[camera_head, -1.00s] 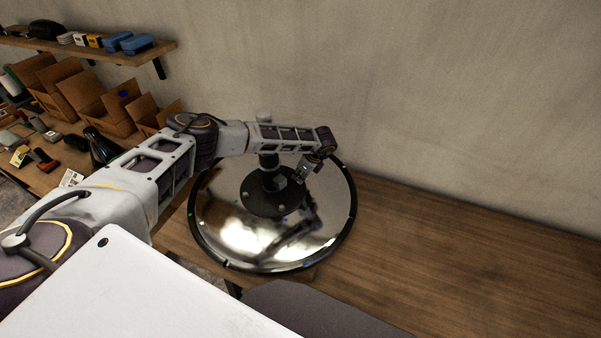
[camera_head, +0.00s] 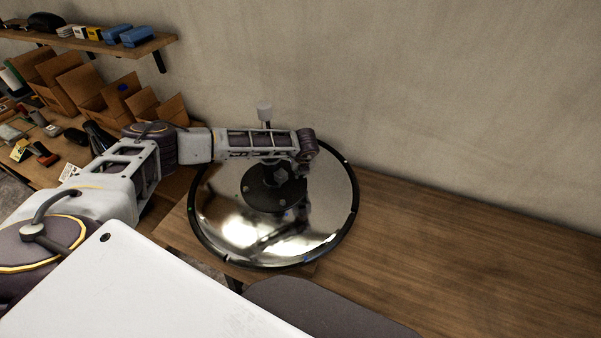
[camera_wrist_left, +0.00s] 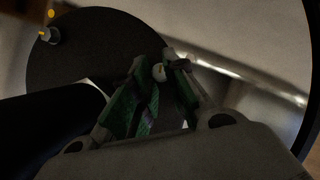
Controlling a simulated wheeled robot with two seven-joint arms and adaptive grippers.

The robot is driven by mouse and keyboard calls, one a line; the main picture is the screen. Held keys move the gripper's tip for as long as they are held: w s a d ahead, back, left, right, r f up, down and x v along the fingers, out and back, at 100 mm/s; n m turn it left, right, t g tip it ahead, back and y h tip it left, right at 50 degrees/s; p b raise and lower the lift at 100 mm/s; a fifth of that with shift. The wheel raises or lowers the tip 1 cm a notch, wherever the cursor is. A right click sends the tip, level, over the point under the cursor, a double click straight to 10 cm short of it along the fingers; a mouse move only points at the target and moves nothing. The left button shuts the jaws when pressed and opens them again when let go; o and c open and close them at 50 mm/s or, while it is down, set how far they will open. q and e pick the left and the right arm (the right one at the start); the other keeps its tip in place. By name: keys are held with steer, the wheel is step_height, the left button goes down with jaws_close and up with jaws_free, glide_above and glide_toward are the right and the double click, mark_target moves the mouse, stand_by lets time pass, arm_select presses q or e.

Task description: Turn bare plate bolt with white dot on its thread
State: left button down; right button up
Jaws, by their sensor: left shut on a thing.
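In the left wrist view the dark plate (camera_wrist_left: 70,75) fills the upper left. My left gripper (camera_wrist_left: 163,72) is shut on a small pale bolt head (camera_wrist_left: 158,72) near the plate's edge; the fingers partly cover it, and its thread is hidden. Another bolt (camera_wrist_left: 49,36) with yellow marks stands apart at the upper left. In the head view my left gripper (camera_head: 301,171) is small and dark beside the central column. My right gripper is not in view.
The base rests on a wooden table (camera_head: 440,235) with clear room to the right. A wall stands behind. Cardboard boxes (camera_head: 85,90) and small goods crowd the left, under a shelf (camera_head: 100,45). A grey cushion-like piece (camera_head: 320,310) is at the front.

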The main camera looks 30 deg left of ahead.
arm_select(q)
steer(key=m+b, duration=0.1)
steer(key=m, duration=0.1)
steer(key=shift+a+m+t+h+b, duration=0.25)
steer(key=shift+m+t+h+b, duration=0.05)
steer(key=shift+h+b, duration=0.1)
steer(key=shift+m+b, duration=0.35)
steer(key=shift+m, duration=0.15)
steer(key=shift+r+m+h+b, duration=0.1)
steer(key=shift+m+h+b, duration=0.2)
steer(key=shift+m+h, duration=0.15)
steer(key=shift+m, duration=0.25)
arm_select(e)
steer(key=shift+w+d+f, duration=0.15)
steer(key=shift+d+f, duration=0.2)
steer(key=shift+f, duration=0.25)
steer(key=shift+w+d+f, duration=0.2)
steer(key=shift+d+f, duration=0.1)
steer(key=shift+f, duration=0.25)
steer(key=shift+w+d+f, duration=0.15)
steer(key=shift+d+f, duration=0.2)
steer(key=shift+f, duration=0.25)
arm_select(q)
steer(key=c, duration=1.4)
jaws_free()
steer(key=shift+o, duration=0.2)
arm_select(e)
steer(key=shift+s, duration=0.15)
